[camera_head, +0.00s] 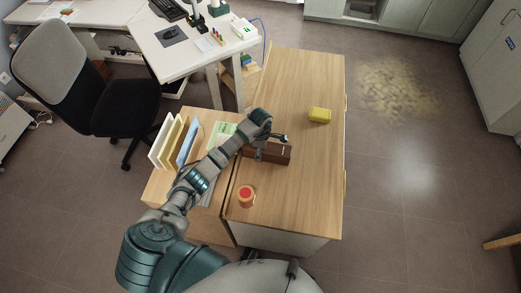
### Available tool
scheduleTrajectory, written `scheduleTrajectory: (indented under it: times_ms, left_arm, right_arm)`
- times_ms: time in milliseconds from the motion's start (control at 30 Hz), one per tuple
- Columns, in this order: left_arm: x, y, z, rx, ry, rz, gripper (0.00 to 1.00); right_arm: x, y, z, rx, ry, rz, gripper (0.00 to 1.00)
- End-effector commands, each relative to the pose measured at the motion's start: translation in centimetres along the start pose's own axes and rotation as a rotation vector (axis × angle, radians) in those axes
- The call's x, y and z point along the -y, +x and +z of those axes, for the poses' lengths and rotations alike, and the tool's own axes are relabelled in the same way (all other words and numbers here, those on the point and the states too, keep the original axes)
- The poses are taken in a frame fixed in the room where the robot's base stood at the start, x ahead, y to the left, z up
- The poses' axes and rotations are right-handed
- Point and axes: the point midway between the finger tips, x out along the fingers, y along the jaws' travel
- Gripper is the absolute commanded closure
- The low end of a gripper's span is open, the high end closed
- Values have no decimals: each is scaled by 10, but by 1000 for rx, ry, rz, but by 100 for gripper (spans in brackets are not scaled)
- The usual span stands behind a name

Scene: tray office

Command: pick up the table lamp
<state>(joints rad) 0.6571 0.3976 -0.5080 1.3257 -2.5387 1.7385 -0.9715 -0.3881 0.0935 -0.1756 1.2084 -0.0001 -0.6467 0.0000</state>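I cannot pick out a table lamp with certainty. A dark, upright, partly green object (217,9) stands at the back of the white desk, too small and cut off by the top edge to name. My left arm reaches in from the lower left over the wooden cabinet. My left gripper (271,145) is at a dark brown box (281,155) on the cabinet top. Its fingers are small and overlap the box, so I cannot tell whether they are open or touch it. My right gripper is not in view.
The wooden cabinet top (300,90) also holds a yellow block (320,115) and a red-topped jar (246,196). File dividers (163,140) stand left of my arm. A black office chair (95,95) and white desk (185,57) are beyond.

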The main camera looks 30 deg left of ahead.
Motion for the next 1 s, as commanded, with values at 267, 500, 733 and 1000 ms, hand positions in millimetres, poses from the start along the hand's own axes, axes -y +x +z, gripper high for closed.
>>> scheduleTrajectory:
  times_ms: [267,500,733,1000]
  left_arm:
    - [-1,-1,0,1,0,3,100]
    - [-1,-2,0,1,0,3,100]
    - [-2,-16,0,1,1,7,100]
    - [-5,-38,14,4,3,4,100]
  right_arm:
    - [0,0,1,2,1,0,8]
    - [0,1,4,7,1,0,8]
    - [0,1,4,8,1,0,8]
    - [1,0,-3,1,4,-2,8]
